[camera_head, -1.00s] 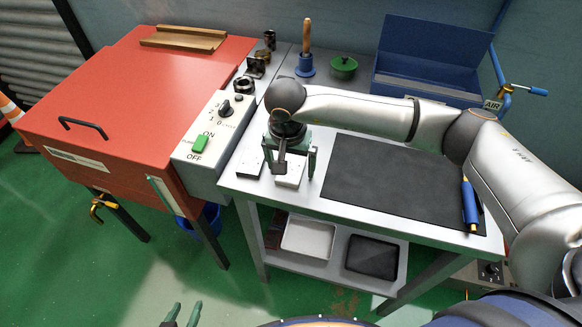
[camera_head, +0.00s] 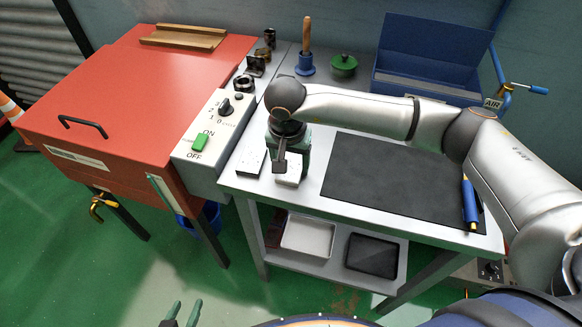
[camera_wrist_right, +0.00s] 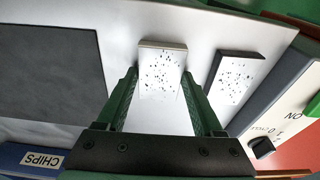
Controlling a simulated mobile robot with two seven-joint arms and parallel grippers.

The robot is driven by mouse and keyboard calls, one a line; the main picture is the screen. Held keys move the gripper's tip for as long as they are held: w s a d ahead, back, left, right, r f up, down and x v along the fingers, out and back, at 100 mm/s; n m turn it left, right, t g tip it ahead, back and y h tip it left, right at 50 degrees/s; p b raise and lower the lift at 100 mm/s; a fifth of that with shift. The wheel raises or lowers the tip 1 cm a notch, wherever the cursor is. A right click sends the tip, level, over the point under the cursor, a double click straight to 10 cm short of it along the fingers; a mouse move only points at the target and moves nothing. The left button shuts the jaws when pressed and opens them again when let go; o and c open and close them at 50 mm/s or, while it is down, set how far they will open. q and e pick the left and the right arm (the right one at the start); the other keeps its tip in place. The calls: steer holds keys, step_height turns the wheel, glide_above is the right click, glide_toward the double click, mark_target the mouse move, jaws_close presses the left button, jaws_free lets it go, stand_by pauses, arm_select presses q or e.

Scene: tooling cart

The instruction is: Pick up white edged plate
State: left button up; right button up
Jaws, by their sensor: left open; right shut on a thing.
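The white edged plate (camera_head: 288,181) is a small speckled white block near the front left of the metal table. In the right wrist view, the white edged plate (camera_wrist_right: 162,72) shows a pale edge on its far side and sits between the fingers. My right gripper (camera_wrist_right: 159,80) is shut on its two sides; in the head view the right gripper (camera_head: 289,170) comes from above and partly covers it. Whether it is lifted I cannot tell. My left gripper (camera_head: 184,306) is open and empty at the bottom of the head view, well below the table.
A dark edged plate (camera_head: 251,162) lies close by on the left, also in the wrist view (camera_wrist_right: 233,78). A black mat (camera_head: 375,180) lies to the right. The red machine's control panel (camera_head: 212,140) borders the table's left. Trays (camera_head: 308,236) sit on the lower shelf.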

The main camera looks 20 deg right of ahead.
jaws_close()
steer(key=shift+w+r, duration=0.1)
steer(key=shift+r, duration=0.05)
